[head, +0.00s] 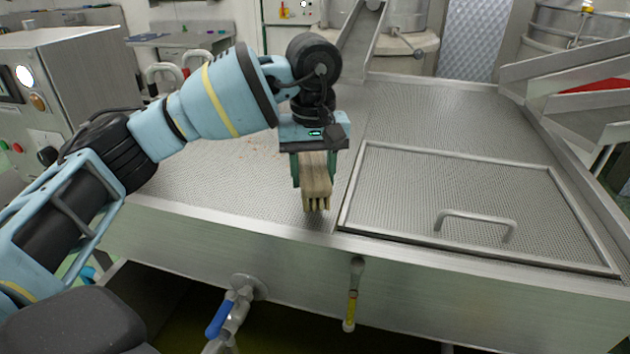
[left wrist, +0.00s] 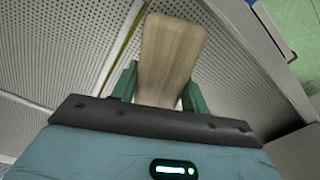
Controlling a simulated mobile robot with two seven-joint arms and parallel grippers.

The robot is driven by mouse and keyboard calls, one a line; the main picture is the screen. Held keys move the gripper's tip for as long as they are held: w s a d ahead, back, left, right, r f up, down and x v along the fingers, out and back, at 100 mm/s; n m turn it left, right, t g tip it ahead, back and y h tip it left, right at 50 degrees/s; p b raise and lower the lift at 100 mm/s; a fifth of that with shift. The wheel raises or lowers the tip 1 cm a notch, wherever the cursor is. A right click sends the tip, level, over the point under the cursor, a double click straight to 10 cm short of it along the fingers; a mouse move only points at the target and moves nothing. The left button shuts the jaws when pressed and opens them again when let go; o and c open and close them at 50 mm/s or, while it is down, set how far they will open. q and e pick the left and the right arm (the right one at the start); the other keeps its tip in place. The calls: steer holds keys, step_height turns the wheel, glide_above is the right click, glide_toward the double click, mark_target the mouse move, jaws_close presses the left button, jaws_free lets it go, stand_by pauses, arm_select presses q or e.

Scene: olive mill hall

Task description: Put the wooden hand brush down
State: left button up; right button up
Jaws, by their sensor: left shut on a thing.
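The wooden hand brush (head: 316,178) is in my left gripper (head: 317,172), which is shut on it with green fingers on both sides. In the head view the brush points down at the front part of the perforated steel top (head: 230,185), left of the framed lid. Whether its lower end touches the steel cannot be told. In the left wrist view the pale wooden face of the brush (left wrist: 170,55) stands between the green fingers (left wrist: 162,88). My right gripper is not in view.
A framed perforated lid with a handle (head: 475,214) lies to the right. A metal chute (head: 357,45) rises at the back, and sloped steel rails stand at the right. A blue-handled valve (head: 218,318) sticks out of the front wall. Steel left of the brush is mostly free, with small reddish crumbs.

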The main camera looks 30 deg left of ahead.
arm_select(q)
steer(key=shift+w+a, duration=0.1)
steer(key=shift+w, duration=0.5)
steer(key=shift+w, duration=0.15)
steer(key=shift+w+a+f, duration=0.1)
steer(key=shift+w+f, duration=0.05)
steer(key=shift+f, duration=0.15)
step_height(320, 180, down, 3)
steer(key=shift+r, duration=0.1)
steer(key=shift+f, duration=0.25)
steer(key=o, duration=1.1)
